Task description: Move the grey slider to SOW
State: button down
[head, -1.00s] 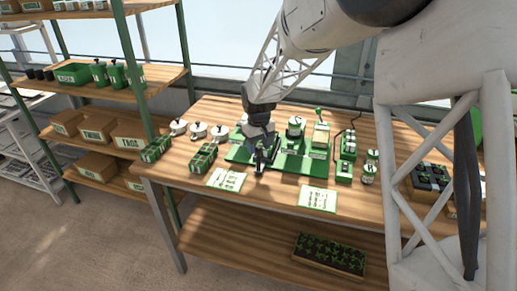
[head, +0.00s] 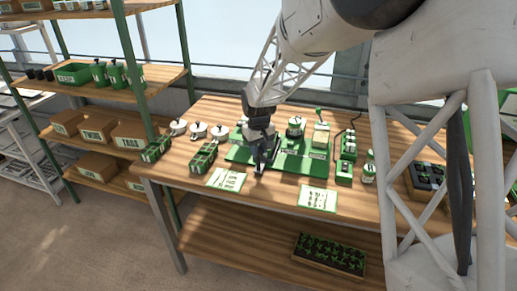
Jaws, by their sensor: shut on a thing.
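My gripper (head: 260,168) points down at the front left part of the green seeder base (head: 236,154) on the wooden table. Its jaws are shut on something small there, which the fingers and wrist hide. The grey slider and the SOW mark cannot be made out at this size; the slider would be hidden by the gripper if it is there.
Printed cards lie in front of the base, one at left (head: 226,179) and one at right (head: 317,198). Green boxes (head: 203,158) and white round lidded items (head: 198,130) stand left. A dark seedling tray (head: 428,178) is at right. The front table edge is clear.

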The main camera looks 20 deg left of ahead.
jog(key=shift+d, duration=0.1)
jog(key=d, duration=0.9)
jog(key=shift+d, duration=0.4)
jog(key=c, duration=0.9)
grip_release()
jog(key=shift+r, duration=0.15)
notch_tip(320, 180, up, 8)
jog(key=shift+f, duration=0.2)
jog(key=shift+d, duration=0.1)
